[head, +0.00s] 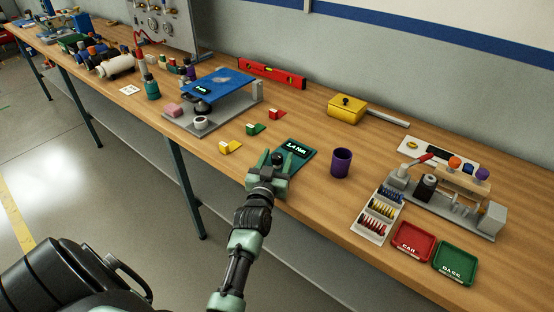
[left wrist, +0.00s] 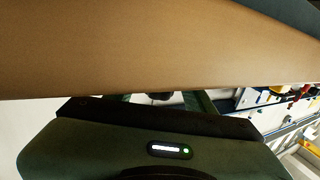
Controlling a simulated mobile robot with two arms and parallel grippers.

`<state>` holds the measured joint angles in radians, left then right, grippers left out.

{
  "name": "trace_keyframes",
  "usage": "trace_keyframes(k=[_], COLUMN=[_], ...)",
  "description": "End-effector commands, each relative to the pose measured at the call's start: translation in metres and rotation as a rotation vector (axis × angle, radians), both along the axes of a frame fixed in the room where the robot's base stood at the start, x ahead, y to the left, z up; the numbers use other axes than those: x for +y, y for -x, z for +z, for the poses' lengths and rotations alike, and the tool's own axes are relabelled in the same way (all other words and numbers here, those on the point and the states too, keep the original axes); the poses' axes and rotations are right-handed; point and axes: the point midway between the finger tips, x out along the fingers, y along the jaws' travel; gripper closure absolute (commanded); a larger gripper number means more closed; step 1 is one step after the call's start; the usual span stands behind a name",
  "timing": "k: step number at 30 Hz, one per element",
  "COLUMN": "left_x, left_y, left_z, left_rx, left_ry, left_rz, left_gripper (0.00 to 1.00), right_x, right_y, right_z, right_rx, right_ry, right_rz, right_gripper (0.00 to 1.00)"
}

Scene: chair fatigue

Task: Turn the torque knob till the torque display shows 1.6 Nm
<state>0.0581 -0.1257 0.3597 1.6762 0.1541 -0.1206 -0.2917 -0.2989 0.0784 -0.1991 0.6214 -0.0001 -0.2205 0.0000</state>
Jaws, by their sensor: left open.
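The torque unit (head: 308,158) is a dark teal panel near the table's front edge. Its torque display (head: 297,149) shows lit digits that appear to read 1.4 Nm. The torque knob (head: 278,158) is small and dark, at the panel's left end. My left gripper (head: 273,161) is open, with its green fingers around the knob; I cannot tell whether they touch it. In the left wrist view, a dark round part, likely the knob (left wrist: 160,96), shows between the fingers, mostly hidden by the gripper body. My right gripper is not in view.
A purple cup (head: 341,162) stands right of the unit. Yellow (head: 230,147), green (head: 256,128) and red (head: 276,114) blocks lie to its left and behind. A blue-topped rig (head: 219,87) stands farther left, a tray of small parts (head: 370,232) to the right.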

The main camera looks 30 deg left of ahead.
Motion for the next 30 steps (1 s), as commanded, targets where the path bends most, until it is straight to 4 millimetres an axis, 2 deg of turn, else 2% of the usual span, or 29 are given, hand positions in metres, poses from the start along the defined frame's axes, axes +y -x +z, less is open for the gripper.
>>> trace_keyframes(k=[1,2,7,30], left_x=[0.0001,0.0,-0.0001,0.0001], left_y=[0.0001,0.0002,0.0003,-0.0002], left_z=[0.0002,0.0002,0.0002,0.0018], left_rx=[0.0,0.0,0.0,-0.003], left_ry=[0.0,0.0,0.0,-0.002], left_rz=[0.0,0.0,0.0,-0.176], left_gripper=[0.46,0.52,0.99,1.0], right_x=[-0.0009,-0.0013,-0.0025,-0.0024], right_y=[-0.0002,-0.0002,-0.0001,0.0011], right_z=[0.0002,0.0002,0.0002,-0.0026], right_rx=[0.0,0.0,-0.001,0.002], right_ry=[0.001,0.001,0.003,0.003], right_rz=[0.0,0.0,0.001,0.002], right_gripper=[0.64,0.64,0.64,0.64])
